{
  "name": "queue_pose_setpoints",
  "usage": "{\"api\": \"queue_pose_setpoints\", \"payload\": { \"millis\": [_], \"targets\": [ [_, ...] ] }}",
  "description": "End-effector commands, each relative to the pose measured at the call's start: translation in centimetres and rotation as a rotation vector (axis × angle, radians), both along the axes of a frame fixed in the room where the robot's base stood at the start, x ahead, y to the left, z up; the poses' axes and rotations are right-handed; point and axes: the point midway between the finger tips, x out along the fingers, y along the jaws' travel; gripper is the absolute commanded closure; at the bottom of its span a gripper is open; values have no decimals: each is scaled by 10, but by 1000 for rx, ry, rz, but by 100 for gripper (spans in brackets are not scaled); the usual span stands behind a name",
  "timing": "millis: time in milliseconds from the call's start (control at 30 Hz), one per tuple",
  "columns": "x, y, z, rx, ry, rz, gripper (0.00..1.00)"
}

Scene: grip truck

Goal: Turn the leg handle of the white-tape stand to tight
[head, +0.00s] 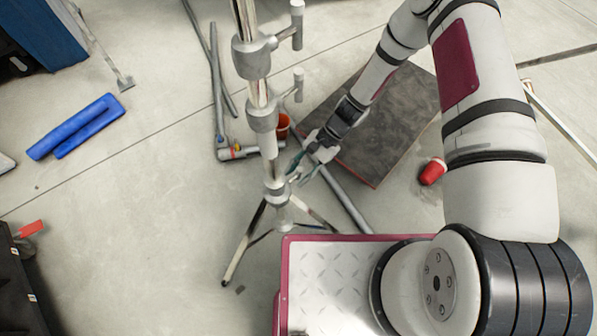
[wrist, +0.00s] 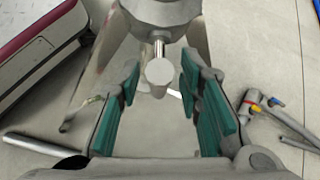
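The metal stand (head: 262,95) rises upright left of my gripper (head: 299,172), with its legs spread on the floor. I cannot make out white tape on it. The leg collar (head: 275,172) is low on the column, beside my fingertips. In the wrist view, the leg handle (wrist: 160,73) has a grey rounded end on a shiny rod under the collar (wrist: 160,10). My gripper in this view (wrist: 159,78) is open, with green finger pads on either side of the handle and gaps visible. In the head view the leg handle is hard to tell from the fingers.
A dark board (head: 395,125) lies behind my arm. Grey pipes (head: 217,85) lie behind the stand. A blue item (head: 75,127) lies left. Floor left of the stand is mostly clear.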

Motion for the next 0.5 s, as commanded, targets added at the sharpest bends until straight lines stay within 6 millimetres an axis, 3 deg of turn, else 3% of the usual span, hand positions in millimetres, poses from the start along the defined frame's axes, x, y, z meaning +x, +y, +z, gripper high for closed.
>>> {"api": "queue_pose_setpoints", "payload": {
  "millis": [300, 500],
  "targets": [
    [1, -2, 3, 1, 1, 0, 66],
    [12, -16, 22, 1, -1, 0, 66]
  ]
}}
